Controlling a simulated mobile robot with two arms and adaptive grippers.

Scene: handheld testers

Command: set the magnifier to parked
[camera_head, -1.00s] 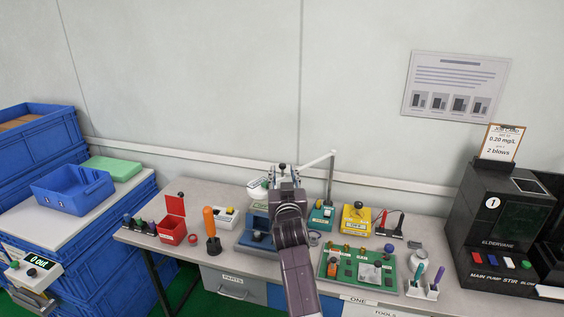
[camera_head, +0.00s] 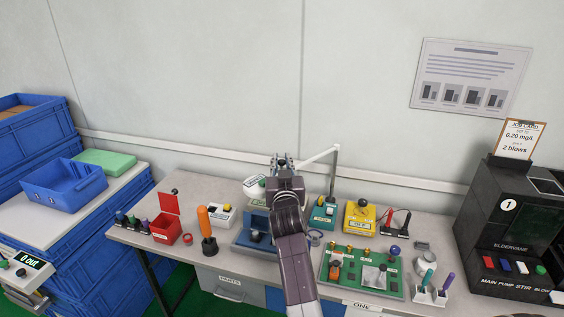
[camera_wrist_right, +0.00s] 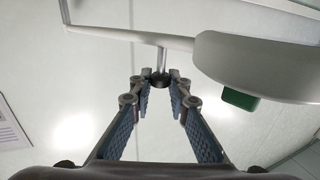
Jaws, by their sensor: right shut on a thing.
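The magnifier is a white lamp on a jointed arm (camera_head: 321,156) and an upright post (camera_head: 333,180) at the back of the bench. Its white head (camera_head: 254,187) is left of my right gripper (camera_head: 282,160). In the right wrist view, the head (camera_wrist_right: 262,62) with a green block (camera_wrist_right: 240,100) beneath it is at the right. There my right gripper (camera_wrist_right: 160,82) is shut on a dark knob (camera_wrist_right: 160,77) at the end of a short pale rod below the magnifier's arm (camera_wrist_right: 120,32). My right forearm hides part of the bench. My left gripper is not in view.
A blue device (camera_head: 252,240) is just left of my forearm, with an orange-handled tool (camera_head: 205,222) and a red box (camera_head: 167,228) farther left. A green board (camera_head: 350,286), a yellow box (camera_head: 358,220) and a black machine (camera_head: 505,235) are to the right.

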